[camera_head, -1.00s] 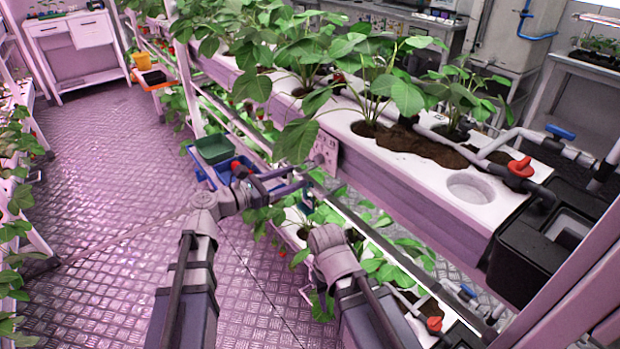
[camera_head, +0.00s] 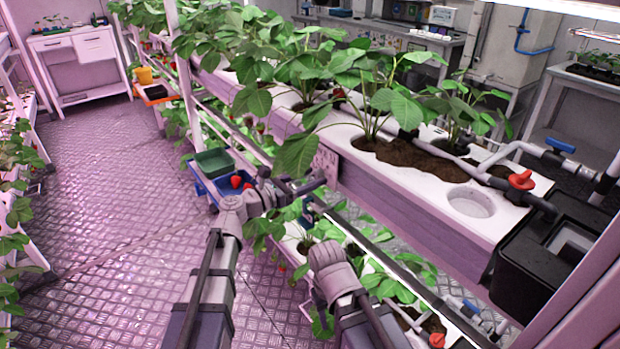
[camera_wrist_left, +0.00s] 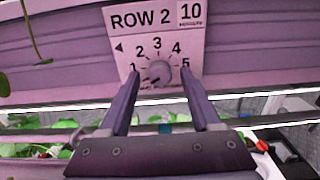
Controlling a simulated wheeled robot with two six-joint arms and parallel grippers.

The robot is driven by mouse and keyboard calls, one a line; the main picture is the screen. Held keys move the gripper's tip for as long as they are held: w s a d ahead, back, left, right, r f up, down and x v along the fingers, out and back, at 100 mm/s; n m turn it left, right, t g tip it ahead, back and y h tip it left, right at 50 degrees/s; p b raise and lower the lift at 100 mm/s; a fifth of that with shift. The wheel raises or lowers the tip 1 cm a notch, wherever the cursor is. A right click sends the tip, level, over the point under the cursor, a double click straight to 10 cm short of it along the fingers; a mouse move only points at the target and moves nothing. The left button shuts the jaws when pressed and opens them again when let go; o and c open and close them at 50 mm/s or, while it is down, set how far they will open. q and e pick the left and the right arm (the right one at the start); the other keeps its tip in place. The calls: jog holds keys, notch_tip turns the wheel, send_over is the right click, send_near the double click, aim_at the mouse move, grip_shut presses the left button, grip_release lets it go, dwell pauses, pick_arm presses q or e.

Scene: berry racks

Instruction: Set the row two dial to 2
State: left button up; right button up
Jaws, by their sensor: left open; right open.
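The row two dial (camera_wrist_left: 156,74) is a round grey knob on a pale panel (camera_wrist_left: 113,22) marked ROW 2, with the numbers 1 to 5 around it. Its pointer mark seems to lie at the lower left, near the 1. The panel also shows in the head view (camera_head: 327,158), on the side of the white planter. My left gripper (camera_wrist_left: 161,82) is open, with one finger on each side of the knob; I cannot tell whether they touch it. In the head view my left gripper (camera_head: 297,188) is at the panel. My right gripper (camera_head: 318,297) hangs low, its fingers hardly visible.
The planter (camera_head: 410,205) with leafy plants runs above my arms. A lower row of plants (camera_head: 385,280) is close to my right arm. A blue tray (camera_head: 208,187) with red fruit and a green bin (camera_head: 213,162) stand left of the panel. The metal floor (camera_head: 100,220) is clear.

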pick_arm(q)
grip_shut()
dwell(0.6)
